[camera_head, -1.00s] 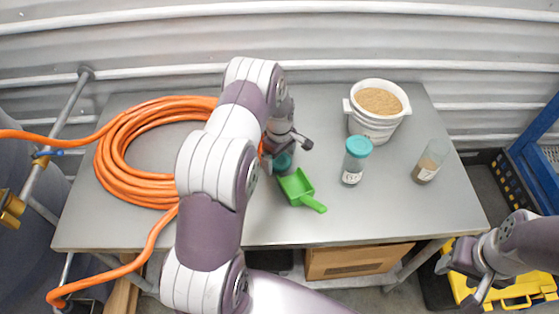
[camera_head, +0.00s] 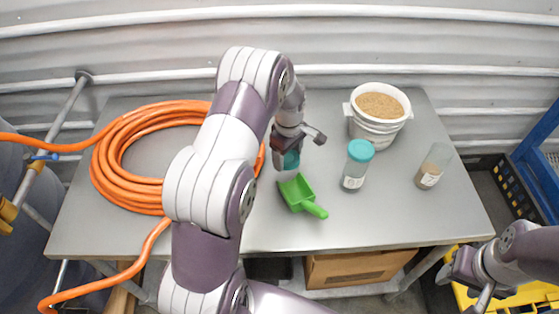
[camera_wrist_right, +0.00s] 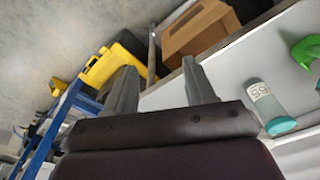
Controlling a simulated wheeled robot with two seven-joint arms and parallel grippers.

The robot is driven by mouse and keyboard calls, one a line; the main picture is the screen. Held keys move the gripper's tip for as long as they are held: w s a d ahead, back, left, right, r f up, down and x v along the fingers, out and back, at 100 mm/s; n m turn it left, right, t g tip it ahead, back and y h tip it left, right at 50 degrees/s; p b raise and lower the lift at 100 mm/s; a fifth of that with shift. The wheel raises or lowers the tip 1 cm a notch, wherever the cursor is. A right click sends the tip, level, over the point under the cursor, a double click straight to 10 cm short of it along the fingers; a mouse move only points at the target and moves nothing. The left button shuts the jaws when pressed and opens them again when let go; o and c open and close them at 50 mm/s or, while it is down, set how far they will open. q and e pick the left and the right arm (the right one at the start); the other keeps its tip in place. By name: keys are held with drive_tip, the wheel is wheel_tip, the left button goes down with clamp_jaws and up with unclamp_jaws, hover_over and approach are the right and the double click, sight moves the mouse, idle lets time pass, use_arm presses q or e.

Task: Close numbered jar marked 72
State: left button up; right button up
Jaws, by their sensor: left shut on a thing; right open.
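My left gripper (camera_head: 291,151) is shut on a teal lid (camera_head: 290,162) and holds it by the green scoop. The open jar (camera_head: 434,167) stands at the table's right, clear, with some brown content and a white label whose number is too small to read surely. Another jar (camera_head: 356,166) with a teal lid on it stands left of the open one. It also shows in the right wrist view (camera_wrist_right: 270,104), with a label that seems to read 65. My right gripper (camera_head: 464,289) is open and empty off the table's front right corner; its fingers also show in the right wrist view (camera_wrist_right: 160,88).
A white bucket (camera_head: 364,124) of tan grains stands behind the jars. The green scoop (camera_head: 300,194) lies near the table's middle. A coiled orange hose (camera_head: 112,178) covers the left side. The front right of the grey table (camera_head: 420,218) is clear. A cardboard box (camera_head: 350,268) is below.

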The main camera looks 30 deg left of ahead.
use_arm(q)
drive_tip(key=s+d+r+b, duration=0.1)
drive_tip(key=d+r, duration=0.4)
drive_tip(key=d, duration=0.3)
drive_tip(key=shift+s+d+b, duration=0.3)
drive_tip(key=shift+b, duration=0.1)
use_arm(e)
wheel_tip(320, 180, down, 2)
drive_tip(key=shift+f, duration=0.25)
use_arm(q)
drive_tip(key=shift+r, duration=0.1)
use_arm(e)
drive_tip(key=o, duration=0.7)
drive_tip(key=shift+o, duration=0.2)
drive_tip(key=shift+d, duration=0.15)
